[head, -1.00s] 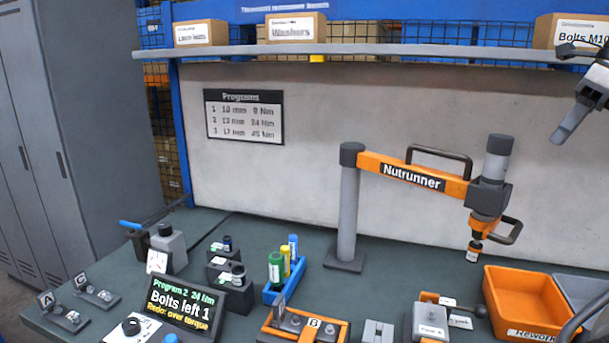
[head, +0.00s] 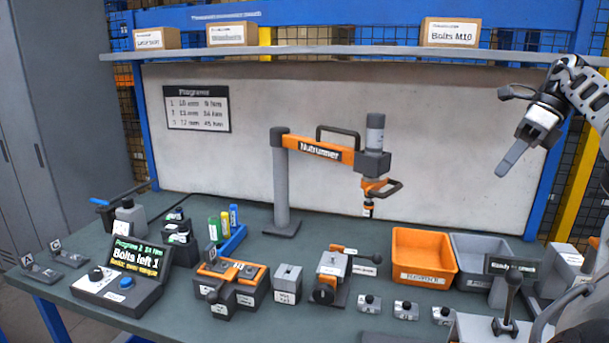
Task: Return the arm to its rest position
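The orange nutrunner arm (head: 318,150) reaches right from a grey post (head: 281,185) on the bench. Its grey and black tool head (head: 373,150) hangs upright at the arm's end, with the bit above the bench and touching nothing. My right gripper (head: 503,168) is at the upper right, in front of the wall panel, well apart from the nutrunner. Its grey finger end points down and left and nothing shows in it. Whether its fingers are parted is unclear. My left gripper is out of view.
An orange Rework bin (head: 424,258) and a grey bin (head: 483,247) stand right of the tool. A control box (head: 125,278) reads "Bolts left 1". Fixtures (head: 232,282) line the front. A shelf (head: 340,55) with boxes runs above. The space between tool and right gripper is clear.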

